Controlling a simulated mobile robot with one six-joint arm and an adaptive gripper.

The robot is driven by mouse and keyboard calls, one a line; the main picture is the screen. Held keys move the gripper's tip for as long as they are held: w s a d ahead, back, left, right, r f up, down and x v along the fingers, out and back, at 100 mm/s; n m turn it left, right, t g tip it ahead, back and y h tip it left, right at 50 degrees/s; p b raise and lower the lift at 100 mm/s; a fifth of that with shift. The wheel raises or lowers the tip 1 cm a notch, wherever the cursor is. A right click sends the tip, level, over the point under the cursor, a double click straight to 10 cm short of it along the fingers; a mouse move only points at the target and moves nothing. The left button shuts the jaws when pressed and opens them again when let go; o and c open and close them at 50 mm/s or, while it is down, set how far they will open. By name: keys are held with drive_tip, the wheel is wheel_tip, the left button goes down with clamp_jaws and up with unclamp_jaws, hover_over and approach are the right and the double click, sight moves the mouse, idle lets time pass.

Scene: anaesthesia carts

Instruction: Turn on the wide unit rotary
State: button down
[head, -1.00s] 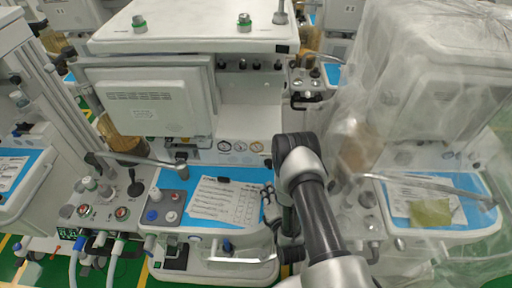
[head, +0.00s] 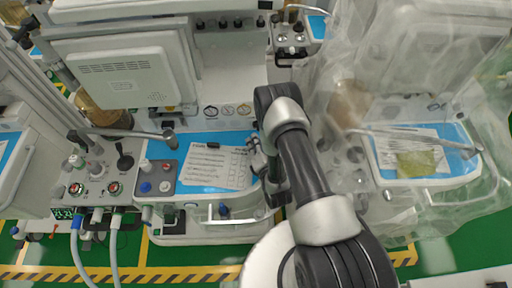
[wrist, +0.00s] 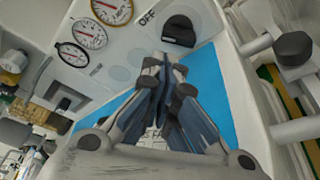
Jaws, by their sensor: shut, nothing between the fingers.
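The rotary, a black knob (wrist: 178,31) beside the printed word OFF, is on the white panel at the top of the wrist view. In the head view I cannot make it out; my arm covers that part of the wide unit (head: 230,72). My gripper (wrist: 166,62) is shut and empty. Its fingertips point at the knob and appear just short of it, with a small gap in the picture; contact cannot be told for sure. In the head view my gripper (head: 259,158) is over the right end of the blue worktop, partly hidden by my arm.
Round gauges (wrist: 90,31) sit left of the knob. A metal rail with a dark clamp (wrist: 292,48) is close on the right. A paper sheet (head: 215,168) lies on the blue worktop. A plastic-draped cart (head: 420,80) stands close right of my arm. Green floor is free in front.

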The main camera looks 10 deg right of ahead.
sight(257, 126)
drive_tip(key=shift+x, duration=2.25)
drive_tip(key=shift+b, duration=0.3)
drive_tip(key=shift+w+b, duration=0.1)
drive_tip(key=shift+b, duration=0.2)
drive_tip(key=shift+r+m, duration=0.1)
drive_tip(key=shift+m, duration=0.2)
